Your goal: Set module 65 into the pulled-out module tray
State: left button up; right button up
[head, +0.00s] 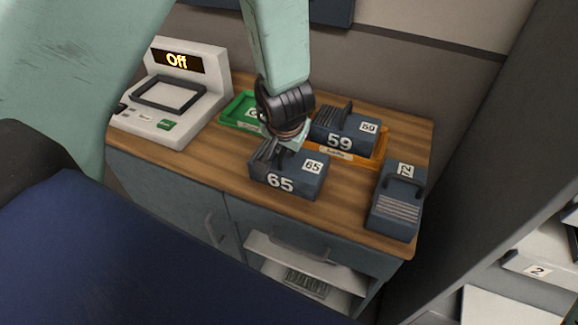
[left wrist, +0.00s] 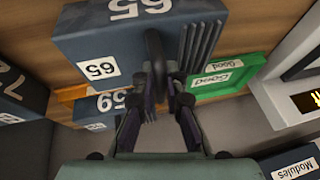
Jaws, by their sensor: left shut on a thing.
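Module 65 (head: 284,180) is a dark blue-grey box with a top handle and white 65 labels, at the middle of the wooden cabinet top. My left gripper (head: 285,143) is above it, shut on its handle. The left wrist view shows module 65 (left wrist: 115,45) close up, with its handle between the fingers of the left gripper (left wrist: 165,88). I cannot tell whether it touches the wood. At the lower right, a pale tray-like part (head: 530,266) labelled 2 sticks out of a rack; its inside is mostly out of frame. My right gripper is not in view.
Module 59 (head: 350,130) sits in an orange tray (head: 376,152) behind module 65. Module 72 (head: 396,212) stands at the right end. A green tray (head: 236,107) and a device reading Off (head: 186,112) are to the left. A dark cabinet side (head: 470,130) rises at right.

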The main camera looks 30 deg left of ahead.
pick_arm(q)
grip_shut()
dwell(0.3)
jog(key=shift+w+r, duration=0.1)
jog(key=shift+r+p, duration=0.55)
notch_tip(320, 180, up, 8)
jog(key=p, duration=0.7)
jog(key=shift+r, duration=0.4)
